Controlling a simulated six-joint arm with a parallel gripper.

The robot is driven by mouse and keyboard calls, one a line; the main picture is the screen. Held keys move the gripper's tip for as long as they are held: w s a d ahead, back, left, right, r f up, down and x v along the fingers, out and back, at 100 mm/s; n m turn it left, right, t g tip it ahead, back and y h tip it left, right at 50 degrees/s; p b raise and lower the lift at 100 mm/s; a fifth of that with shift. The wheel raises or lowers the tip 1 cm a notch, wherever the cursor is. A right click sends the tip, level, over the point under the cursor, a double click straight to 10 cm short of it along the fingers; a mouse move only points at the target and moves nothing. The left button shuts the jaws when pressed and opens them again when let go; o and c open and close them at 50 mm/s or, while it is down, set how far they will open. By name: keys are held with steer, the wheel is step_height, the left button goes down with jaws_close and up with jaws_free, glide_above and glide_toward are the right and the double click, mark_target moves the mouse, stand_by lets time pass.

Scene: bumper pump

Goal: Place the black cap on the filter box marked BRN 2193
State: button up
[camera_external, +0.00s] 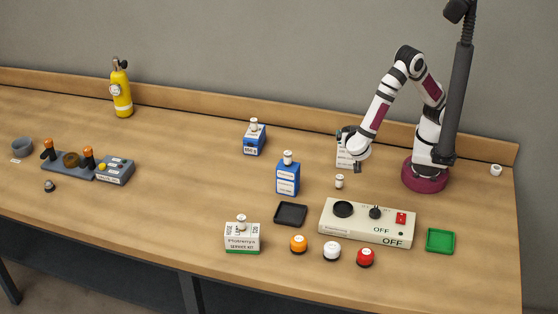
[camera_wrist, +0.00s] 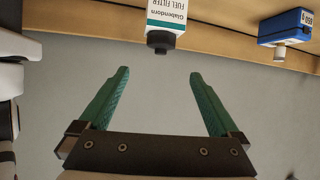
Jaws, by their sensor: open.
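My gripper (camera_external: 357,164) hangs over the right part of the table, in front of a white box (camera_external: 343,155) that it partly hides. In the wrist view its two green fingers (camera_wrist: 160,76) are spread, with nothing between them. Beyond them, upside down, is a white and green box (camera_wrist: 167,12) reading "FUEL FILTER", with a black cap-like piece (camera_wrist: 160,42) at its top end. A blue box (camera_wrist: 285,27) with a pale cap (camera_wrist: 280,53) is at the right. I cannot read BRN 2193 on any box.
Blue boxes (camera_external: 254,141) (camera_external: 288,181) and a white and green box (camera_external: 242,240) carry pale caps. A cream switch panel (camera_external: 368,224), black tray (camera_external: 291,214), green tray (camera_external: 440,241), small white jar (camera_external: 339,181) and coloured buttons (camera_external: 332,251) are near. The left-centre table is clear.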

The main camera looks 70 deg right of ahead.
steer(key=s+d+r+n+g+y, duration=0.1)
steer(key=s+d+r+n+y, duration=0.1)
steer(key=s+n+y, duration=0.3)
steer(key=s+d+r+n+g+y, duration=0.1)
steer(key=s+d+n+y, duration=0.3)
steer(key=s+y, duration=0.4)
steer(key=shift+r+n+g+y, duration=0.4)
steer(key=shift+r+y, duration=0.3)
steer(key=shift+r, duration=0.05)
steer(key=shift+d, duration=0.1)
